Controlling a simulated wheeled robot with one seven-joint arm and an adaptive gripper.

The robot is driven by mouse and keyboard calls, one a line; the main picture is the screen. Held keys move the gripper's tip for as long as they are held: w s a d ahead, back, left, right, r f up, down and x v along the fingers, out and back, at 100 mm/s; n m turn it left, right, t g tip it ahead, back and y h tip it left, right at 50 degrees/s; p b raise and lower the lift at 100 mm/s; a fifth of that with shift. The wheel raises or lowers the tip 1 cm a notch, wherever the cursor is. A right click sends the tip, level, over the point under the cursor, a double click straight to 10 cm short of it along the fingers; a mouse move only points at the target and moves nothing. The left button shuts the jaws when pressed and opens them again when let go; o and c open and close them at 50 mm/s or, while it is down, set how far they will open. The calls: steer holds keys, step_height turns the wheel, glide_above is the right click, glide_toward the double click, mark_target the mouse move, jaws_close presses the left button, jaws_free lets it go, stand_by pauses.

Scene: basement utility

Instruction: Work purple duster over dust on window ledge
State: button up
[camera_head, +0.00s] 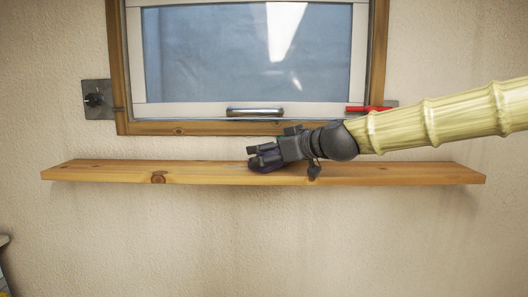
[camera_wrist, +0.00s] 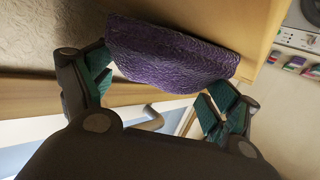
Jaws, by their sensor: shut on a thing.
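The window ledge (camera_head: 110,172) is a long wooden board on the wall below the window. My gripper (camera_head: 262,158) is low over the middle of the ledge in the head view, with my arm reaching in from the right. In the wrist view my gripper (camera_wrist: 158,92) is shut on the purple duster (camera_wrist: 170,55), which sits between the green-padded fingers. The duster lies against or very close to the wooden ledge (camera_wrist: 262,30); exact contact is hard to tell. In the head view the duster is mostly hidden by the fingers. I cannot make out the dust clearly.
A wood-framed window (camera_head: 245,55) with a metal handle (camera_head: 254,112) is just above the ledge. A red lever (camera_head: 366,109) is at its lower right and a dark metal latch plate (camera_head: 96,99) at its left. The ledge's left part is clear.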

steer(key=shift+d, duration=0.25)
steer(key=shift+a+b, duration=0.3)
steer(key=shift+a, duration=0.9)
steer(key=shift+d, duration=0.1)
steer(key=shift+d+f, duration=0.15)
steer(key=shift+d, duration=0.9)
steer(key=shift+a, duration=0.2)
steer(key=shift+a+b, duration=0.35)
steer(key=shift+a, duration=0.6)
steer(key=shift+d, duration=0.6)
